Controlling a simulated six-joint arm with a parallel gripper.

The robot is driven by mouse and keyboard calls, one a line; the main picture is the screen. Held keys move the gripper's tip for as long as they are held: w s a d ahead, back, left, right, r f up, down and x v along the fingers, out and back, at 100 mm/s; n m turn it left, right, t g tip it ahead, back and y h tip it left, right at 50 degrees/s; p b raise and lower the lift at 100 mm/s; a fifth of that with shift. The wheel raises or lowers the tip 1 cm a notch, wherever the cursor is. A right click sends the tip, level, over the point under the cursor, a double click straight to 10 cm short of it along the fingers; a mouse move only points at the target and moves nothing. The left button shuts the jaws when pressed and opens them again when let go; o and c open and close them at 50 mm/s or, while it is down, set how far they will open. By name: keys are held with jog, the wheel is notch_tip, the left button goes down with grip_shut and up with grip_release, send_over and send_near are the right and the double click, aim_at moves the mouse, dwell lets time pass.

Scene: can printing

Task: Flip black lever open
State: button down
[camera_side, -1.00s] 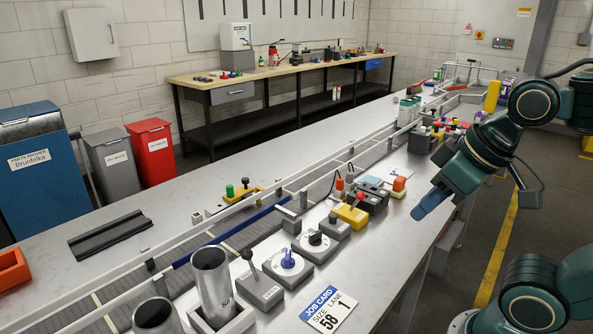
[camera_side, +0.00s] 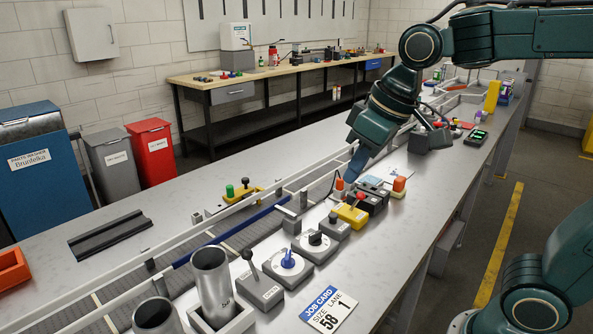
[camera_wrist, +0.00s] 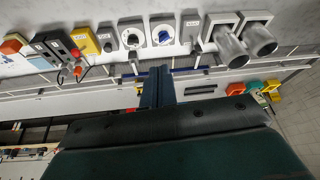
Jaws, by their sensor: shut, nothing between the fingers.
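A black-knobbed lever (camera_side: 248,262) stands on a grey box (camera_side: 265,292) just right of the near upright can. The grey lever box also shows at the top of the wrist view (camera_wrist: 191,22). A dial with a black knob (camera_side: 315,238) and a small grey box with a small dark top piece (camera_side: 335,226) sit farther along the same row. My gripper (camera_side: 351,179) is shut and empty, pointing down over the line beyond the yellow box, apart from the black-knobbed lever. Its shut fingers (camera_wrist: 157,72) show in the middle of the wrist view.
A blue-knobbed dial (camera_side: 288,261) stands between the lever box and the black-knobbed dial. A yellow box (camera_side: 350,215) and a dark box (camera_side: 373,200) are near my gripper. Metal cans (camera_side: 211,275) stand at the near end. White rails (camera_side: 240,208) run along the conveyor.

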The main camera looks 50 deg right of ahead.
jog(key=w+a+f+n+g, duration=0.15)
jog(key=w+a, duration=0.35)
jog(key=w, duration=0.5)
jog(key=n+g, duration=0.1)
jog(key=n, duration=0.1)
send_over(251, 265)
jog(key=w, duration=0.5)
notch_tip(251, 265, down, 6)
jog(key=shift+w+a+f+y, duration=0.25)
jog(key=shift+a+f+y, duration=0.05)
jog(key=shift+a, duration=0.15)
jog(key=x, duration=1)
jog(key=shift+s+f, duration=0.1)
jog(key=shift+s+d+r, duration=0.15)
jog(key=shift+s+d, duration=0.15)
jog(key=shift+s, duration=0.3)
jog(key=shift+s+d+r, duration=0.15)
jog(key=shift+s+d, duration=0.1)
jog(key=shift+s, duration=0.35)
jog(key=shift+s+d+r, duration=0.15)
jog(key=shift+s+d, duration=0.15)
jog(key=shift+s, duration=0.3)
